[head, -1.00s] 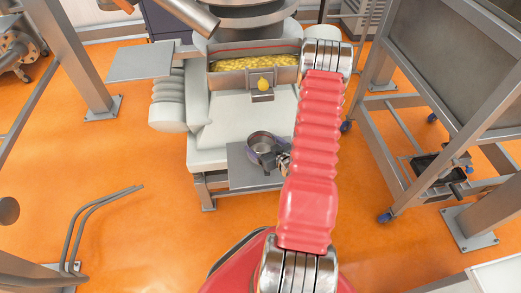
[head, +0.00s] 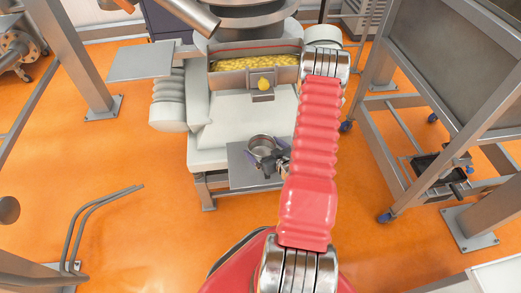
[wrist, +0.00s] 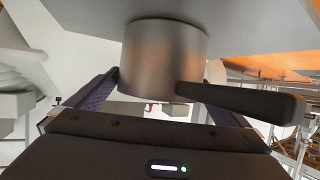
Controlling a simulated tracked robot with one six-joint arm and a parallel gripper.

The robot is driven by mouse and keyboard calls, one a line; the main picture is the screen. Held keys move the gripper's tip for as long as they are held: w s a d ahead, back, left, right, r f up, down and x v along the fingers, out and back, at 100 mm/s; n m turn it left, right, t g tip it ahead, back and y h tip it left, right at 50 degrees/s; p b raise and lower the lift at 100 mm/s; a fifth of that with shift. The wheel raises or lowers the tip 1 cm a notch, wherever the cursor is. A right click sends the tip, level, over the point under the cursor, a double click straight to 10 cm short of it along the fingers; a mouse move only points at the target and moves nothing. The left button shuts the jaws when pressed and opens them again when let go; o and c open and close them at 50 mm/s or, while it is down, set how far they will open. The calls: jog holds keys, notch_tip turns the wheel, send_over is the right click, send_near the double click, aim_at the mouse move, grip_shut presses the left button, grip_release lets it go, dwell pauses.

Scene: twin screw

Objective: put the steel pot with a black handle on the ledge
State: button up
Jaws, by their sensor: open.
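The steel pot (head: 261,143) stands on the grey ledge (head: 240,171), a flat plate at the front of the pale machine. In the wrist view the pot (wrist: 165,50) shows its side against the grey ledge surface (wrist: 255,14) along the top of the picture. Its black handle (wrist: 245,101) points to the right there. My gripper (head: 268,160) is open at the near side of the pot. In the wrist view its two dark fingers (wrist: 163,84) lie left and right of the pot, the right one partly hidden behind the handle.
A yellow-filled trough (head: 255,63) with a yellow knob (head: 264,84) is behind the ledge. Another grey plate (head: 140,63) juts out at the upper left. A wheeled steel frame (head: 400,165) stands at right, and bent pipes (head: 90,215) at lower left. The orange floor between is clear.

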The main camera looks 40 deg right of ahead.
jog(key=shift+r, duration=0.1)
jog(key=v, duration=1.2)
dwell(0.6)
jog(key=shift+s, duration=0.1)
